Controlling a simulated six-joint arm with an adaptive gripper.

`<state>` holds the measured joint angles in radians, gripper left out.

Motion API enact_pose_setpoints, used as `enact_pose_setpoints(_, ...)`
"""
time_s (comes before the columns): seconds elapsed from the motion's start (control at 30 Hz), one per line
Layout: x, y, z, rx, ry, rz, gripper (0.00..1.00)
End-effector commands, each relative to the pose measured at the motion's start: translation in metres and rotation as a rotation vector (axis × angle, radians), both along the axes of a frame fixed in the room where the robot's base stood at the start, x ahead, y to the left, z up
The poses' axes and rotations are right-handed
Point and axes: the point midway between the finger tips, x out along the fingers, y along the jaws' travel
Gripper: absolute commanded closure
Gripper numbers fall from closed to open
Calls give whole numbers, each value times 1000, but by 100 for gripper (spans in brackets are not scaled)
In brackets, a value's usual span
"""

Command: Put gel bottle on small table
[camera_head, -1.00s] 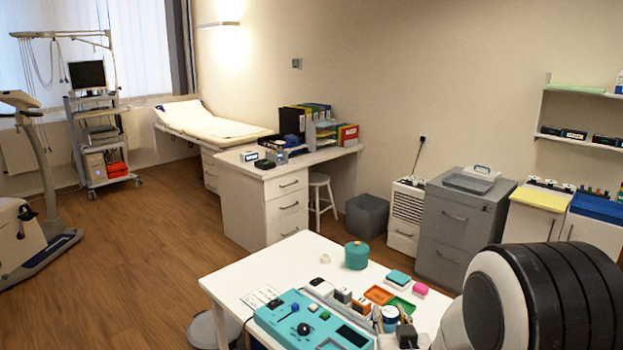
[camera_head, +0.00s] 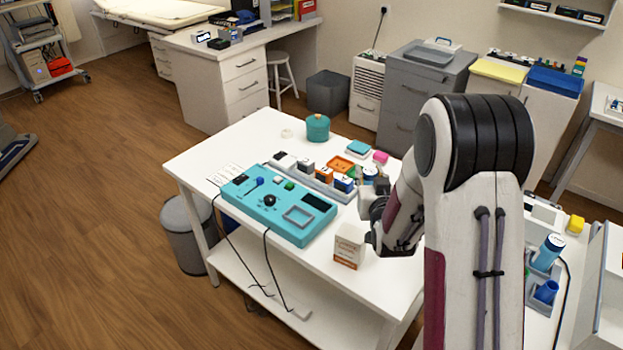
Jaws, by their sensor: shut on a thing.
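My gripper (camera_head: 368,226) is over the right part of the white table (camera_head: 235,145), partly hidden behind my own arm. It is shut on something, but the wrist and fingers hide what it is. A small white carton with an orange band (camera_head: 349,246) is just left of the fingers; I cannot tell whether they touch it. No gel bottle can be told for sure. A white bottle with a blue part (camera_head: 549,249) stands in a grey holder on a surface at the right. A small white table (camera_head: 606,110) is at the far right edge.
A teal device (camera_head: 275,203) with cables over the table's front edge lies left of my gripper. Behind it are a grey rack with small boxes (camera_head: 310,178), an orange tray (camera_head: 341,165) and a teal pot (camera_head: 317,128). The table's left back corner is clear.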

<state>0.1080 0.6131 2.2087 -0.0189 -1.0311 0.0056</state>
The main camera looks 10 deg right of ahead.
Motion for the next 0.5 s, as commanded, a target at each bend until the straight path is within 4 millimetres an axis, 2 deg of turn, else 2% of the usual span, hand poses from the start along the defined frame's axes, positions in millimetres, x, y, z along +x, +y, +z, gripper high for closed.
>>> enact_pose_setpoints(0.3,54,-37,-11,-1,-14,-31,96)
enact_pose_setpoints(0.5,82,-49,-8,-3,-27,-34,96)
